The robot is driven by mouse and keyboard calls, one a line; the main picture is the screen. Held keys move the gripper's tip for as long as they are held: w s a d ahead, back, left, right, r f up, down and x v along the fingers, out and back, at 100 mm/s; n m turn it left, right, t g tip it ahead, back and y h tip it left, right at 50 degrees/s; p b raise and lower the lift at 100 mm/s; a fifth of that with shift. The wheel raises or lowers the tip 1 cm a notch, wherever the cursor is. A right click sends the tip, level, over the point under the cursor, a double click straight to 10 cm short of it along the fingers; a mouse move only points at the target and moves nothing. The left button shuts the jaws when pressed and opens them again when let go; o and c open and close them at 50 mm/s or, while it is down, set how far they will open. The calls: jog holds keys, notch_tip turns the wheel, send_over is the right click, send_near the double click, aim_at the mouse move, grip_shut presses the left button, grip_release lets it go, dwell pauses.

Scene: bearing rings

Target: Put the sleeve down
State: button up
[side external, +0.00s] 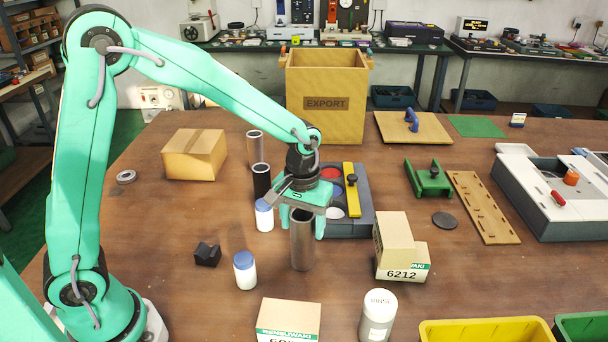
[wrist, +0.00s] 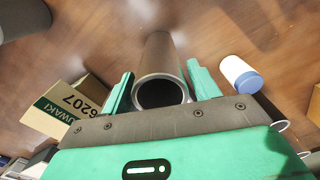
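The sleeve (side external: 302,245) is a grey metal tube, upright below my gripper (side external: 302,222) in the side external view. Its lower end is at or very near the wooden table; I cannot tell whether it touches. In the wrist view, the open round end of the sleeve (wrist: 160,92) sits between the two green fingers of my gripper (wrist: 161,85). The fingers flank its upper part closely on both sides, and my gripper looks shut on it.
A stepped box marked 6212 (side external: 393,250) stands close right. White bottles with blue caps (side external: 245,272) (side external: 264,216) and a black block (side external: 207,254) are left. A grey tray with a yellow bar (side external: 351,190) is behind. A RINSE bottle (side external: 378,318) and a carton (side external: 288,320) stand in front.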

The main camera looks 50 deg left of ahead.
aim_at(303, 213)
grip_shut()
jog(key=shift+r, duration=0.1)
jog(key=shift+r, duration=1.15)
notch_tip(303, 213, up, 2)
jog(key=s+d+r, duration=0.6)
jog(key=s+d, duration=0.1)
jog(key=d, duration=0.1)
jog(key=shift+s+d+r, duration=0.35)
jog(key=shift+d, duration=0.05)
jog(key=shift+w+a, duration=0.1)
